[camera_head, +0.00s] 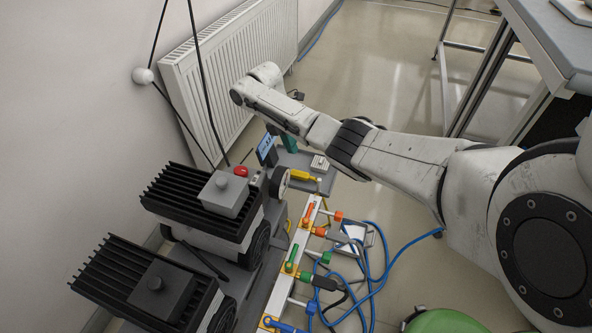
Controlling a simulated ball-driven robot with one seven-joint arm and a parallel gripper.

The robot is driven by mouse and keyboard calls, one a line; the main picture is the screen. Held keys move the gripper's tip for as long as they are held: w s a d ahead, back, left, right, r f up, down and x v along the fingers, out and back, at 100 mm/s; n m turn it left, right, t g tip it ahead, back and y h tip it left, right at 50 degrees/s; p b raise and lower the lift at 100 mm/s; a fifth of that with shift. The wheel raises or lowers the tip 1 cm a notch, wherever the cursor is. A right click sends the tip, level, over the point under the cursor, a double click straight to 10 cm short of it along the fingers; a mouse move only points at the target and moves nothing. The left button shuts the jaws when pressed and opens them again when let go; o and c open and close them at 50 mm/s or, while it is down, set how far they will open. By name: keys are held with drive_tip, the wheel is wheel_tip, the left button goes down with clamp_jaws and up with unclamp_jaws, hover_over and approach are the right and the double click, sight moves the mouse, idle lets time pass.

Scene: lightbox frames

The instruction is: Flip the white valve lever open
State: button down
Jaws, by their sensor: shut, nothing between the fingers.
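A pale valve rail (283,272) runs along the front of the pump bench. It carries an orange-red lever (309,214), a green lever (292,258) and a blue lever (287,327), which is cut by the bottom edge. A small pale piece (319,186) stands at the rail's far end; I cannot tell whether it is the white lever. My gripper (297,95) shows only as a small dark part beyond my wrist, mostly hidden. It is shut and empty, above and beyond the rail, apart from the levers.
Two finned black pumps (190,200) stand left of the rail, one with a red button (241,171). Blue hoses (376,262) loop right of it. A white radiator (225,60) and a workbench (555,40) stand behind. Clear floor (390,70) lies between them.

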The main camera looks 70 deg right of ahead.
sight(319, 187)
drive_tip(key=shift+w+d+r, duration=0.1)
drive_tip(key=shift+w, duration=0.1)
drive_tip(key=b+x, duration=0.2)
drive_tip(key=x, duration=0.7)
drive_tip(key=shift+s+f, duration=0.1)
drive_tip(key=shift+f, duration=0.3)
drive_tip(key=s, duration=0.2)
drive_tip(key=shift+s+a, duration=0.25)
drive_tip(key=shift+s, duration=0.05)
drive_tip(key=shift+s+a, duration=0.15)
drive_tip(key=shift+s, duration=0.6)
